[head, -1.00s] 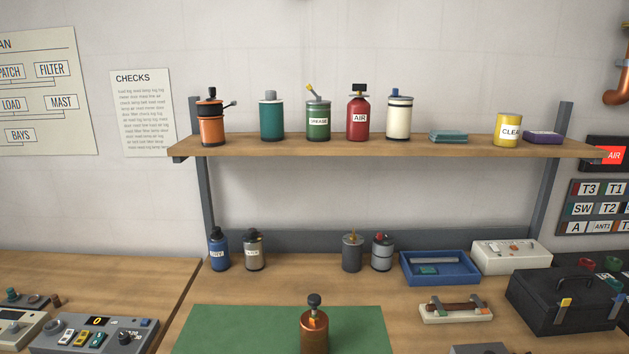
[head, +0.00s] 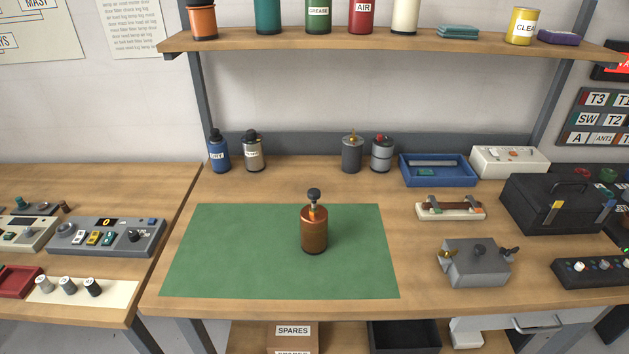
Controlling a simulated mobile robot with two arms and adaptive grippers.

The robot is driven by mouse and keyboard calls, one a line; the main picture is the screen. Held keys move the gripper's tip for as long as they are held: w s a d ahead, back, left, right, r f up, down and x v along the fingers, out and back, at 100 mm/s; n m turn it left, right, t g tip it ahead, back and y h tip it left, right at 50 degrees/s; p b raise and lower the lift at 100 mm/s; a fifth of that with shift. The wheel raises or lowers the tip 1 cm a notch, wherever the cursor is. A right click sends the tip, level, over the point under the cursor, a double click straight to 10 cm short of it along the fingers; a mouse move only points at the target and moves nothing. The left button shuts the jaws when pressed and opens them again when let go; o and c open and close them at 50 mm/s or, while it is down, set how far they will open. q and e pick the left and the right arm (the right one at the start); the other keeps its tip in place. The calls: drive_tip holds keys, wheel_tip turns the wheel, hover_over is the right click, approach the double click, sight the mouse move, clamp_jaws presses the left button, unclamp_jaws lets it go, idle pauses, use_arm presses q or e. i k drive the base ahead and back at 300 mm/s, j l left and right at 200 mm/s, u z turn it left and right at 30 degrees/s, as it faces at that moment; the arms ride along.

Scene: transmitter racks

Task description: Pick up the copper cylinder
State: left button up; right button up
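The copper cylinder (head: 313,232) stands upright on the green mat (head: 220,250), right of the mat's middle. It has a narrow neck and a dark round knob on top, with a small orange patch at the neck. Nothing touches it in the head view. Neither of my grippers is in view.
Behind stand a blue bottle (head: 219,152) and several small canisters. To the right are a blue tray (head: 437,182), a grey box (head: 475,265) and a black case (head: 560,207). A shelf (head: 400,43) runs above.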

sight(313, 223)
drive_tip(key=k+l+u, duration=0.15)
drive_tip(key=l+u, duration=0.25)
drive_tip(key=k+l+u, duration=0.2)
drive_tip(key=u, duration=0.15)
drive_tip(key=k+l+u, duration=0.25)
drive_tip(key=u, duration=0.15)
